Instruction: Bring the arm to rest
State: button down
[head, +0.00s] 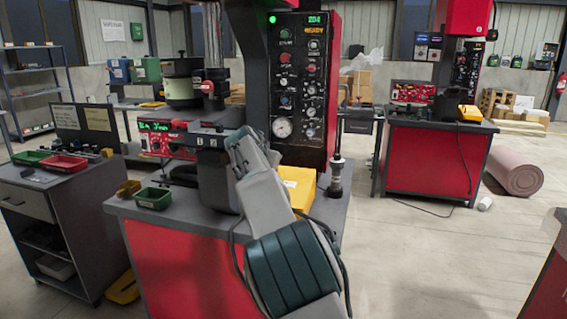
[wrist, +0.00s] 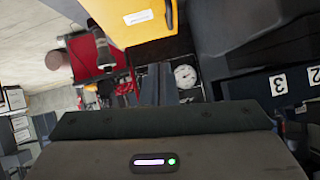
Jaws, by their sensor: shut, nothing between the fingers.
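My gripper (wrist: 167,72) shows in the wrist view, its narrow grey fingers together and empty above the dark palm housing. In the head view my grey arm with a dark green joint band rises from the bottom middle over the front of a red bench. The gripper itself is hidden there behind the arm.
A green bin (head: 153,198) sits at the bench's left. Numbered dark housing (wrist: 285,88) is close at right in the wrist view.

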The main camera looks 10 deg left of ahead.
jog(key=s+d+r+g+p, duration=0.1)
jog(key=s+d+g+p, duration=0.1)
jog(key=s+d, duration=0.45)
jog(key=s+d+r+g+p, duration=0.1)
jog(key=s+d+p, duration=0.15)
jog(key=d, duration=0.75)
jog(key=s+d+g+p, duration=0.1)
jog(key=s+d+g, duration=0.1)
jog(key=s+d, duration=0.5)
jog(key=s+d+f+n+g+p, duration=0.1)
jog(key=s+d+p, duration=0.1)
jog(key=s, duration=0.8)
jog(key=s+d+f+n+g+p, duration=0.1)
jog(key=s+d+f+p, duration=0.1)
jog(key=s, duration=0.8)
jog(key=s+d+f+g+p, duration=0.1)
jog(key=s+d+f+p, duration=0.1)
jog(key=s, duration=0.8)
jog(key=shift+s+d+n+g+y+p, duration=0.15)
jog(key=shift+d+n+g+y+p, duration=0.2)
jog(key=shift+d, duration=0.4)
